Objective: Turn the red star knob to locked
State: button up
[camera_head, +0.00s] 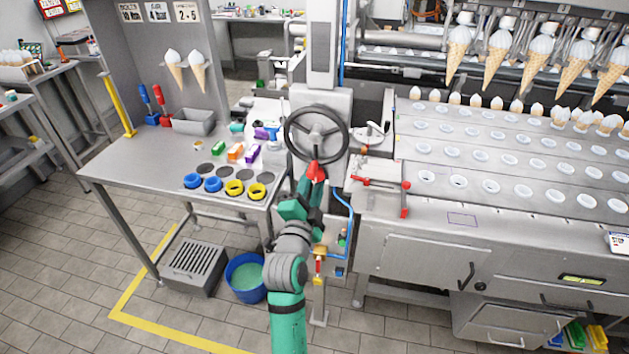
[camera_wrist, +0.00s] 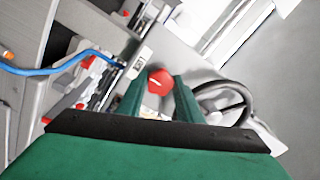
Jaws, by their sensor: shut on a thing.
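The red star knob (camera_head: 317,172) is on the machine's side column, just below the large dark handwheel (camera_head: 316,134). In the wrist view the knob (camera_wrist: 158,82) sits between the two green fingers, with a pale mark across its face. My gripper (camera_head: 314,184) reaches up to the knob from below, and its fingers (camera_wrist: 160,92) are shut on it. The lower part of the knob is hidden by the fingers. I cannot read any locked or unlocked marking. The handwheel also shows right of the fingers in the wrist view (camera_wrist: 222,102).
A red-handled lever (camera_head: 405,200) juts out right of my gripper. A blue hose (camera_head: 345,200) runs close beside it. A steel table (camera_head: 130,180) with colored rings stands left. A blue bucket (camera_head: 246,290) is on the floor below.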

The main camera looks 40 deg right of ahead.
dwell(0.5)
jog(key=o, duration=1)
jog(key=shift+o, duration=0.2)
jog(key=v, duration=1)
jog(key=shift+s+a, duration=0.15)
jog(key=shift+a, duration=0.25)
jog(key=shift+s+d, duration=0.1)
jog(key=shift+d, duration=0.05)
